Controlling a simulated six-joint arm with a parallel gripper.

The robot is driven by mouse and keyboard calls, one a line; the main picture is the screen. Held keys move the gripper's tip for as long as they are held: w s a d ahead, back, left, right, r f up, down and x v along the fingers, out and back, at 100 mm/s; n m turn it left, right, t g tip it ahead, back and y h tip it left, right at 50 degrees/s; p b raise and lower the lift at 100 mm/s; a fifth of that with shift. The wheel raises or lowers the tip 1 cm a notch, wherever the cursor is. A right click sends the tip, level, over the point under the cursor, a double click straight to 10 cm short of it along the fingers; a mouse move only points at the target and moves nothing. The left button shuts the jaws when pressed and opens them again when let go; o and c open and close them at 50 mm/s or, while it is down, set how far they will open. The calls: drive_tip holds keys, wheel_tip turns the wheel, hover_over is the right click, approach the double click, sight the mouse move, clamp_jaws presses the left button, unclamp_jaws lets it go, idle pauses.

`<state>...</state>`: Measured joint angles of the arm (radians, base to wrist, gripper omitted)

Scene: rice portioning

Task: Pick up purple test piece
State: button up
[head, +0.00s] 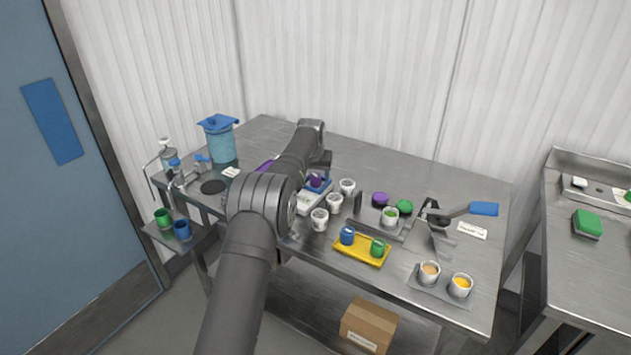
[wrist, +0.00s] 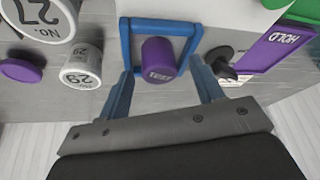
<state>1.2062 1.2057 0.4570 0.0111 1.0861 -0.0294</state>
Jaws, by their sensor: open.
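The purple test piece (wrist: 158,58) is a small purple cylinder with a white label. My gripper (wrist: 163,88) is open, with one blue finger on each side of the frame's near part, and the piece lies between and just beyond the fingertips. I cannot tell whether the fingers touch the frame.
White numbered cups (head: 334,202) stand close to the right of the device in the head view. A purple HOLD sign (wrist: 272,45) and a dark knob (wrist: 222,62) are close by in the wrist view.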

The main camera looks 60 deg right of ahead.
drive_tip(key=c, duration=1.2)
drive_tip(key=shift+o, duration=0.2)
